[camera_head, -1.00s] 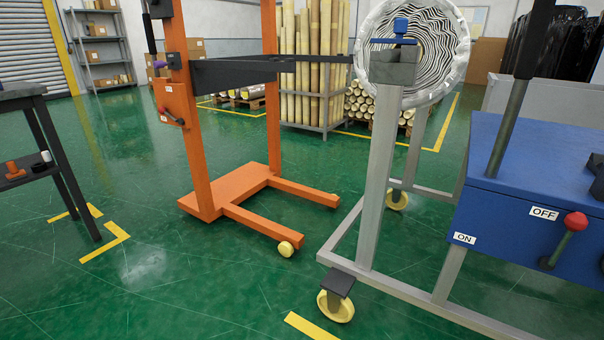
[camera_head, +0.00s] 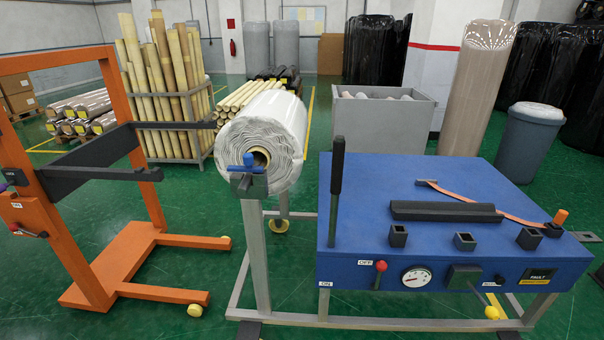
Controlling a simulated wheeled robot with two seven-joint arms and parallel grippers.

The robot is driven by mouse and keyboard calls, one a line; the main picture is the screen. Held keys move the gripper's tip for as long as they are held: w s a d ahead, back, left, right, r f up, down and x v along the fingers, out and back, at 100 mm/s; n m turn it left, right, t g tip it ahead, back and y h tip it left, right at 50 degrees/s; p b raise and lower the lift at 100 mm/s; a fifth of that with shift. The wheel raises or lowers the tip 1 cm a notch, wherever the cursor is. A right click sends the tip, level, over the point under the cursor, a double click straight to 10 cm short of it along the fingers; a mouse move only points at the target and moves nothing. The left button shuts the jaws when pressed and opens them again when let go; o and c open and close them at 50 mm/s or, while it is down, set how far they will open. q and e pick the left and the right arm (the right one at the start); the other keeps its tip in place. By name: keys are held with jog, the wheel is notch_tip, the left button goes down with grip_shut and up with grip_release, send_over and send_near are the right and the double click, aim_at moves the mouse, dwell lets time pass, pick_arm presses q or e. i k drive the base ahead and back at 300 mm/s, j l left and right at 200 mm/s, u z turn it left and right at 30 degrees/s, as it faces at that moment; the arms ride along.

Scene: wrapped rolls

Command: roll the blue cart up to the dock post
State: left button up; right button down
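A blue machine with a flat top (camera_head: 375,190) stands at the right on a grey frame with yellow casters. I take it to be the blue cart. Its front carries ON and OFF labels, a red-knobbed lever (camera_head: 380,266), a round gauge (camera_head: 416,277) and a FAULT panel (camera_head: 538,274). A black upright lever (camera_head: 336,185) rises at its left corner. The frame's post (camera_head: 256,250) stands at the left under a white wrapped roll (camera_head: 262,135). I cannot pick out a dock post. Neither gripper is in view.
An orange lift (camera_head: 125,255) with black arms stands close on the left. Behind are a rack of tan tubes (camera_head: 165,85), a grey bin (camera_head: 385,118), a wrapped brown roll (camera_head: 478,85) and a grey barrel (camera_head: 528,140). Green floor is open between lift and grey frame.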

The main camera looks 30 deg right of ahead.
aim_at(372, 208)
jog(key=z, duration=1.45)
